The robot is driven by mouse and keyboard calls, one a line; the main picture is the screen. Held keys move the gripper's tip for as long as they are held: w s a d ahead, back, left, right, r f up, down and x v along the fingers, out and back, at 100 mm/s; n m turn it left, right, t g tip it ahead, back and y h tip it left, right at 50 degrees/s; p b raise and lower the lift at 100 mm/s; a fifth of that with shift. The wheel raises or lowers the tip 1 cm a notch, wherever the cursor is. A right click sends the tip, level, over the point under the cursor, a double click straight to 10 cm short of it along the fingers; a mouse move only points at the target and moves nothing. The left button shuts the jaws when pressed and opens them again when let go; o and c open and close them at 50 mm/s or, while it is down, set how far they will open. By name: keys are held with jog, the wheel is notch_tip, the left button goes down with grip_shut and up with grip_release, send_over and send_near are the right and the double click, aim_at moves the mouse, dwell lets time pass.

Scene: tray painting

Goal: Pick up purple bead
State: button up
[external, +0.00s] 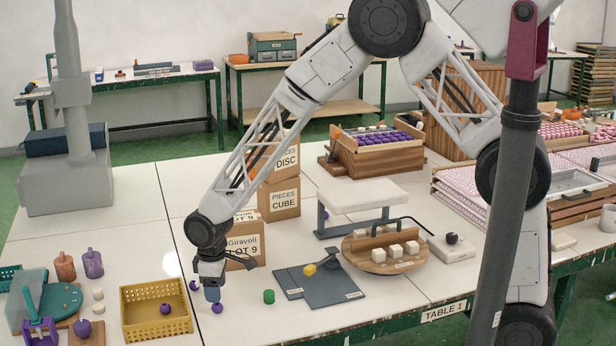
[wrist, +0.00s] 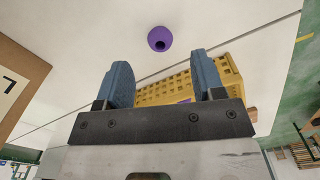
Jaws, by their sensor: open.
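Loose purple beads lie on the white table in the external view: one purple bead (external: 217,308) just below my gripper (external: 212,297), and another (external: 193,285) just left of it. In the wrist view a round purple bead (wrist: 160,38) with a dark hole lies on the table beyond the fingertips, centred between the two blue fingers (wrist: 163,70). I cannot tell which of the two it is. My gripper points down, open and empty, and the bead appears apart from the fingers.
A yellow basket (external: 128,312) holding a purple bead (external: 165,308) stands left of my gripper; the basket also shows behind the fingers in the wrist view (wrist: 231,76). A green cylinder (external: 269,296) and dark mats (external: 335,289) are to the right. Cardboard boxes (external: 240,252) stand behind.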

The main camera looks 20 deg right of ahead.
aim_at(217, 308)
jog(key=shift+f, duration=0.1)
jog(key=shift+f, duration=2.5)
jog(key=c, duration=1)
